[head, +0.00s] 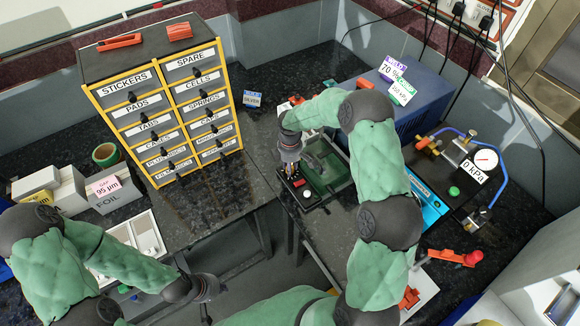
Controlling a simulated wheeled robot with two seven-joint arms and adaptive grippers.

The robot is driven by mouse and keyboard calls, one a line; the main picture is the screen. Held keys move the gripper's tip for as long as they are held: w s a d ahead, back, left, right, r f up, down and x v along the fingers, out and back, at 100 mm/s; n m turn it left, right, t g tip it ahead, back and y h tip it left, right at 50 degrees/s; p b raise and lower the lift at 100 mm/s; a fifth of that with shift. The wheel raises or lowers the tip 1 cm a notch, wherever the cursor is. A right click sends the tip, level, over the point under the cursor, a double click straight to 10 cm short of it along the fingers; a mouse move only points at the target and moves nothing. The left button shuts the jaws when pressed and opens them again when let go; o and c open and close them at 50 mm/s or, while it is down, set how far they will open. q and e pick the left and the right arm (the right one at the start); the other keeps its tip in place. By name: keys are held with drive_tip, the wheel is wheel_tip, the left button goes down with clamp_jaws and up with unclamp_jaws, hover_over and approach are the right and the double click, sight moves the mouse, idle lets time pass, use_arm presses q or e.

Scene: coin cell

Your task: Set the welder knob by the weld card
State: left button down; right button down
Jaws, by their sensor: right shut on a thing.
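The weld card (391,69) is white with a purple header and reads 70 %. It stands on the blue box at the back right. The welder (316,190) has a black front panel with a red button and a pale round part, and a green tray area behind. My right gripper (289,174) points down at the panel's left end, shut on the welder knob. The fingers mostly hide the knob, so its setting is not readable. My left gripper (207,290) hangs low at the front, away from the welder; its fingers are too unclear to judge.
A labelled drawer cabinet (165,110) stands at the left. A green 250 kPa card (402,92) is beside the weld card. A gauge board (462,180) with a 0 kPa tag lies right of my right arm.

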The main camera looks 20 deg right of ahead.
drive_tip(key=m+b, duration=0.1)
drive_tip(key=m, duration=0.4)
drive_tip(key=m+b, duration=0.1)
drive_tip(key=m, duration=0.4)
drive_tip(key=shift+m+b, duration=0.3)
drive_tip(key=shift+b, duration=0.1)
drive_tip(key=m+b, duration=0.1)
drive_tip(key=m, duration=0.4)
drive_tip(key=shift+w, duration=0.1)
drive_tip(key=m+b, duration=0.1)
drive_tip(key=m, duration=0.4)
drive_tip(key=shift+r, duration=0.1)
drive_tip(key=shift+d+m, duration=0.1)
drive_tip(key=shift+m, duration=0.2)
drive_tip(key=c, duration=1.2)
unclamp_jaws()
